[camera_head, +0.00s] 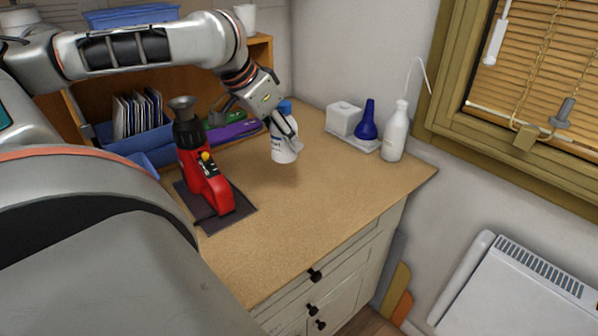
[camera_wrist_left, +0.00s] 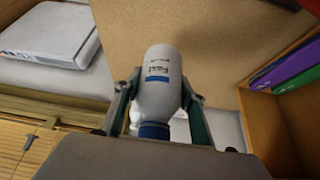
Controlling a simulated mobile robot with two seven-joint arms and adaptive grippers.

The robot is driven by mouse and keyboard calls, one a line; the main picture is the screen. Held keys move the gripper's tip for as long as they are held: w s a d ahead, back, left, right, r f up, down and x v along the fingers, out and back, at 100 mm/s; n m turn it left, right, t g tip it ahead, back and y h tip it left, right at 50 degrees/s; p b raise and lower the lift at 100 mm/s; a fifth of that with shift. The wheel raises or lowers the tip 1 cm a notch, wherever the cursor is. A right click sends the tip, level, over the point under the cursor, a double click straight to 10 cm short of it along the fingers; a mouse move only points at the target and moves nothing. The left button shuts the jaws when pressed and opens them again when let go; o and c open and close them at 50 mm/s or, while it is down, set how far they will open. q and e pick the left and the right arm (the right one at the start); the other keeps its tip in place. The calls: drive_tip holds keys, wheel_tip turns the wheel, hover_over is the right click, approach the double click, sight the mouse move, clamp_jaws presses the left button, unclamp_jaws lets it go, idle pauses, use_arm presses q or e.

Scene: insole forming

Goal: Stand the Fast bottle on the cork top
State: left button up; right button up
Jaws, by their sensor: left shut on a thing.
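The Fast bottle (camera_head: 284,151) is white with a blue cap, and it is upright over the back of the cork top (camera_head: 310,205) in the head view. My left gripper (camera_head: 283,128) is shut around its upper part, below the cap. In the left wrist view the bottle (camera_wrist_left: 160,85) sits between both fingers with its "Fast" label showing, and the cork top (camera_wrist_left: 205,30) lies beyond it. I cannot tell whether its base touches the cork. My right gripper is not in view.
A red machine (camera_head: 208,185) stands on a dark mat left of the bottle. A white bottle (camera_head: 395,135), a blue bulb-shaped bottle (camera_head: 367,122) and a white tissue box (camera_head: 344,118) stand at the back right. Folders (camera_head: 233,131) lie in the shelf behind. The cork's front right is clear.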

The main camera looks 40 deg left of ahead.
use_arm(q)
drive_tip(key=shift+w+r+m, duration=0.3)
drive_tip(key=shift+w+r, duration=0.1)
drive_tip(key=shift+r, duration=0.35)
drive_tip(key=shift+w+r+h+b, duration=0.35)
drive_tip(key=shift+r+b, duration=0.1)
drive_tip(key=shift+r, duration=0.1)
drive_tip(key=w+d+r+m+b, duration=0.1)
drive_tip(key=w+d+r+m, duration=0.1)
drive_tip(key=w+d+r, duration=0.15)
drive_tip(key=shift+h, duration=0.45)
wheel_tip(320, 180, down, 15)
drive_tip(key=b, duration=0.4)
drive_tip(key=shift+s+f, duration=0.15)
drive_tip(key=shift+f, duration=2.05)
drive_tip(key=o, duration=1.3)
drive_tip(key=shift+f, duration=0.1)
